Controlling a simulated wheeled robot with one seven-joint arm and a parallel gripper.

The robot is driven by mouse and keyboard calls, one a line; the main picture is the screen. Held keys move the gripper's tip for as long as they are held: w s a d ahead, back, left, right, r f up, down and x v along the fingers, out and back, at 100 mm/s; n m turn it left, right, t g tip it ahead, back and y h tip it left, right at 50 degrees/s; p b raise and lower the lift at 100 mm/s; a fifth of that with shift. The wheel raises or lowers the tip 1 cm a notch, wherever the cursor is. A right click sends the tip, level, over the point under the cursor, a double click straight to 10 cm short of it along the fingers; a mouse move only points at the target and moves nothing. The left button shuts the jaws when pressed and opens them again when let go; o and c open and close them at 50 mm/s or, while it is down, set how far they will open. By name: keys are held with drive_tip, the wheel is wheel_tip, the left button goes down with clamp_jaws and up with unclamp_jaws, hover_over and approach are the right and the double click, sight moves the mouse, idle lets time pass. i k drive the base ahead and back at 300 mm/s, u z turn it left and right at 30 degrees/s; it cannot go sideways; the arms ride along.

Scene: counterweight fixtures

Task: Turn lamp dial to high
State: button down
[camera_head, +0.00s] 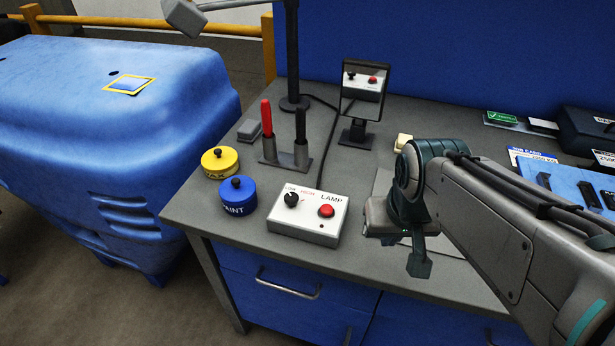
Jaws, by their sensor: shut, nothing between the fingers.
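The lamp control box (308,216) is white and sits near the front left of the grey bench. Its black dial (291,199) is on the left of the top face, with small LOW and HIGH marks above it. The dial's exact pointing is too small to tell. A red button (326,211) is to its right under the word LAMP. My gripper (419,266) hangs to the right of the box, apart from it, fingers pointing down. It is shut and empty. The lamp's dark pole (292,55) stands behind, with its grey head (185,17) at upper left.
A small mirror (362,90) stands behind right. A blue tray (565,180) lies far right.

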sight(291, 199)
drive_tip(key=k, duration=1.25)
drive_tip(key=u, duration=0.85)
drive_tip(key=i, duration=1.45)
drive_tip(key=z, duration=0.9)
